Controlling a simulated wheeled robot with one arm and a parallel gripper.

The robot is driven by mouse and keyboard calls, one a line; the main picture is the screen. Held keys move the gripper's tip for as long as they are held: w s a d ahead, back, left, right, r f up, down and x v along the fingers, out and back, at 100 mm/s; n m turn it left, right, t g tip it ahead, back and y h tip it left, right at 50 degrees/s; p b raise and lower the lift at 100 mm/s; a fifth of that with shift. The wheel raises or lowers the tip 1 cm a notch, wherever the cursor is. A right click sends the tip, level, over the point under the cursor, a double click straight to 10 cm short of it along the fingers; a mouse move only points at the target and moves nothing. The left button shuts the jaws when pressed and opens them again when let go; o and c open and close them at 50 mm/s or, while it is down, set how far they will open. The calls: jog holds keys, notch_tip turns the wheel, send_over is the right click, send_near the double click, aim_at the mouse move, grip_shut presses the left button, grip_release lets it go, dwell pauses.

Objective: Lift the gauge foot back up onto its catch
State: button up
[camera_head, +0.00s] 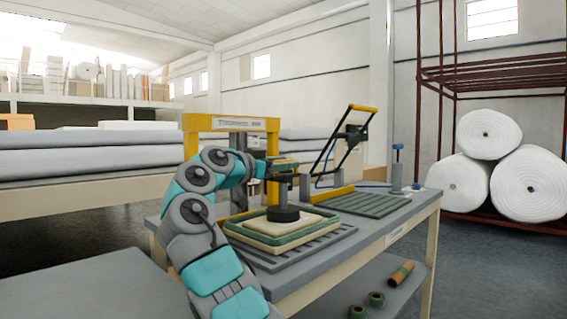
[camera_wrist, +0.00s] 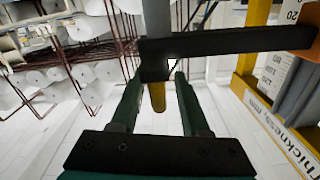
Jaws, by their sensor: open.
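The gauge foot (camera_head: 284,214) is a dark round disc under a stem. In the head view it rests on a pale pad in a green-rimmed tray (camera_head: 325,231), beneath the yellow gauge frame (camera_head: 200,122). My gripper (camera_head: 288,166) is at the gauge, above the foot. In the wrist view the green fingers of my gripper (camera_wrist: 160,76) are open. A black bar (camera_wrist: 230,43) crosses just beyond the fingertips, and a yellow peg (camera_wrist: 158,97) shows between the fingers. I cannot tell whether a finger touches it. The foot and the catch cannot be made out in the wrist view.
The grey bench (camera_head: 400,216) also holds a ribbed green mat (camera_head: 365,203), a black frame with a yellow handle (camera_head: 345,135) and a small blue-topped post (camera_head: 397,170). Tape rolls lie on the lower shelf. White wadding rolls (camera_head: 490,134) are stacked at the right.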

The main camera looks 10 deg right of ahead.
grip_shut()
dwell(1.4)
